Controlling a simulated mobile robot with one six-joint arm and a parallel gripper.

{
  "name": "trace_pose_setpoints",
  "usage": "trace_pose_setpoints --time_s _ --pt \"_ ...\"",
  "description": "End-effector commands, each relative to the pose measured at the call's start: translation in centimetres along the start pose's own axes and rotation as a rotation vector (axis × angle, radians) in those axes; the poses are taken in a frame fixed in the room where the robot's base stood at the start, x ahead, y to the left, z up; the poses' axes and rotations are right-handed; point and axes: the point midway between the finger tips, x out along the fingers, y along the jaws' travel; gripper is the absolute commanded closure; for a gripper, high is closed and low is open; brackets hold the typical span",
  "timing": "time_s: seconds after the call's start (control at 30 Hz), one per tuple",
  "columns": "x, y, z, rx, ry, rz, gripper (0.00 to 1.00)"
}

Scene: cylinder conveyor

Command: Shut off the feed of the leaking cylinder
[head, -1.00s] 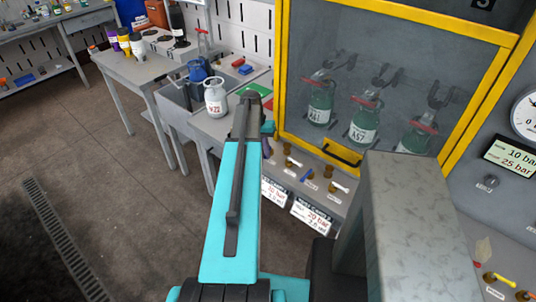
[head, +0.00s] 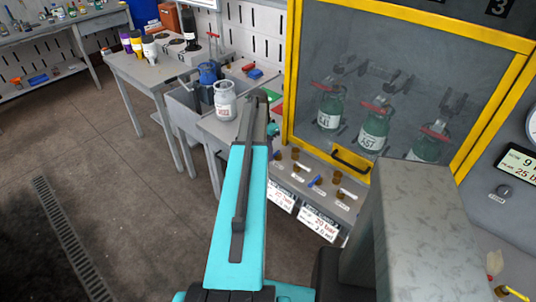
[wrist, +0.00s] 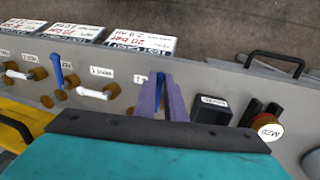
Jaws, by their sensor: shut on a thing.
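In the wrist view my gripper (wrist: 163,98) is shut on a small blue valve handle (wrist: 160,80) on the grey panel; the fingers hide most of it. To its left are a white handle (wrist: 92,92), an upright blue handle (wrist: 57,72) and another white handle (wrist: 18,74), on brass valves. In the head view my arm hides the gripper. Three green cylinders with red tops, a left one (head: 329,112), a middle one (head: 373,132) and a right one (head: 427,146), stand behind the yellow-framed window. I cannot tell which leaks.
A pressure display (head: 518,165) is cut off at the right edge. A round MED knob (wrist: 269,127) and a black box (wrist: 211,110) are right of my gripper. The floor at left is clear.

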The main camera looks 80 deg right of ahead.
Motion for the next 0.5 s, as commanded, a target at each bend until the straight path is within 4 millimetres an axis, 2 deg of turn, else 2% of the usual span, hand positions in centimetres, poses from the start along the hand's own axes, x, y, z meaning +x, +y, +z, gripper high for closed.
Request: trace_pose_setpoints --time_s 0.13,0.17,0.23,0.27,0.5 --pt "-0.15 -0.09 -0.14 0.0 0.004 -0.004 1.0" --pt "-0.15 -0.1 -0.14 0.0 0.004 -0.004 0.85" --pt "-0.14 -0.09 -0.13 0.0 0.004 -0.004 0.73" --pt "-0.13 -0.09 -0.12 0.0 0.003 -0.003 0.71" --pt "-0.06 -0.05 -0.06 -0.001 0.002 -0.002 0.71"
